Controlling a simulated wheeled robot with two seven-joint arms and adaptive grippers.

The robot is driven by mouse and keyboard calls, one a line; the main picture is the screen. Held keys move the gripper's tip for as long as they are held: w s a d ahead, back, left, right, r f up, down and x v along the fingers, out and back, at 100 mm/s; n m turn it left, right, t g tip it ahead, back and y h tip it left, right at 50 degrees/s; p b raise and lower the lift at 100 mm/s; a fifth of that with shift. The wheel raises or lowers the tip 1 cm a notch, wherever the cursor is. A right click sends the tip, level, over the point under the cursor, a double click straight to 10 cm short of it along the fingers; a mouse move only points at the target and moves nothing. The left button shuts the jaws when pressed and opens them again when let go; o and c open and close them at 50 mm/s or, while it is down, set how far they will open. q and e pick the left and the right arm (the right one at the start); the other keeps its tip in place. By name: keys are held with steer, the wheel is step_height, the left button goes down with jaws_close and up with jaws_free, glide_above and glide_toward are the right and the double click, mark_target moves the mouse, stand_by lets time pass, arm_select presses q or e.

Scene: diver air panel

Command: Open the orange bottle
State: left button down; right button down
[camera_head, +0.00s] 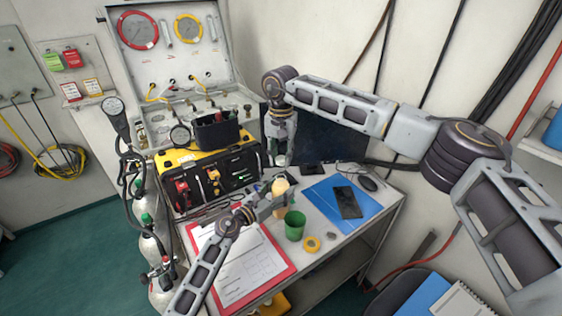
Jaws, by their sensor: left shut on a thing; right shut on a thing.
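The orange bottle (281,187) stands upright, pale orange and small, near the middle of the table. My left gripper (276,199) comes in from the lower left and is shut around the bottle's body, hiding part of it. My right gripper (281,162) hangs down from above, over the top of the bottle. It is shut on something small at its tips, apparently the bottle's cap. The cap is mostly hidden by the fingers, and I cannot tell whether it still touches the bottle's neck.
A green cup (294,226) and a yellow tape roll (312,244) stand close in front of the bottle. A red clipboard (285,272) lies to the left, a blue folder (325,200) with a phone (347,202) to the right. A yellow-black case (236,181) stands behind left.

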stand_by(0.3)
arm_select(q)
steer(key=shift+c, duration=2.1)
jaws_free()
steer(key=shift+a, duration=0.1)
steer(key=v, duration=1.1)
steer(key=shift+s+a, duration=0.25)
steer(key=shift+a, duration=0.05)
